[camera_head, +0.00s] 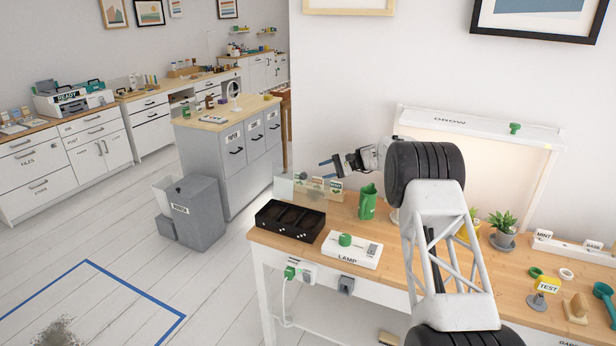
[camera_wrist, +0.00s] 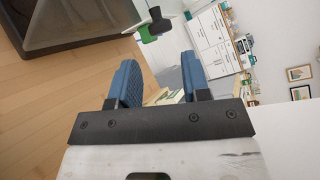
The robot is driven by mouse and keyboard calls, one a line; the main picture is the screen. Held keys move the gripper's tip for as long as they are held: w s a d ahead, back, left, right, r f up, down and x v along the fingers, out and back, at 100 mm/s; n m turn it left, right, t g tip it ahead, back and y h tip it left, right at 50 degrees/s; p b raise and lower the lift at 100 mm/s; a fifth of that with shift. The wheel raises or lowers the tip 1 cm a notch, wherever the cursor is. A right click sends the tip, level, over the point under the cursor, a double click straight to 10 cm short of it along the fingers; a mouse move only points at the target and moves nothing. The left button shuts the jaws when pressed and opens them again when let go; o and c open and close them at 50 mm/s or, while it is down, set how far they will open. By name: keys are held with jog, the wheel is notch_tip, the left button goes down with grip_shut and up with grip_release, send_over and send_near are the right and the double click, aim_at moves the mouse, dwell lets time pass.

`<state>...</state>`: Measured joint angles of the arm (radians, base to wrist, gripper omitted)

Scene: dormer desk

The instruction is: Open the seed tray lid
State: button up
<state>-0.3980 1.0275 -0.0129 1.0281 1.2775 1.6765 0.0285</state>
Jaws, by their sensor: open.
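A black tray with several compartments (camera_head: 290,220) sits on the desk's left end in the head view; I take it for the seed tray. A clear panel (camera_head: 284,187), which looks like its lid, stands raised at the tray's back edge. How it joins the tray is unclear. My gripper (camera_head: 325,169) is above and behind the tray, close to the panel's upper right part. Its blue fingers are apart, with nothing held between them. In the wrist view my gripper (camera_wrist: 165,72) is open; a dark-framed, glassy surface (camera_wrist: 70,20) fills the upper left. Contact with the panel cannot be told.
Seed packets (camera_head: 336,187) stand behind the panel. A green watering can (camera_head: 367,202) is to their right. A white LAMP box with a green knob (camera_head: 351,249) lies right of the tray. A green and black object (camera_wrist: 153,26) shows beyond my fingers. Potted plants (camera_head: 502,230) stand farther right.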

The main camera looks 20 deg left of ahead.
aim_at(308, 175)
jog(key=shift+x, duration=3.7)
grip_shut()
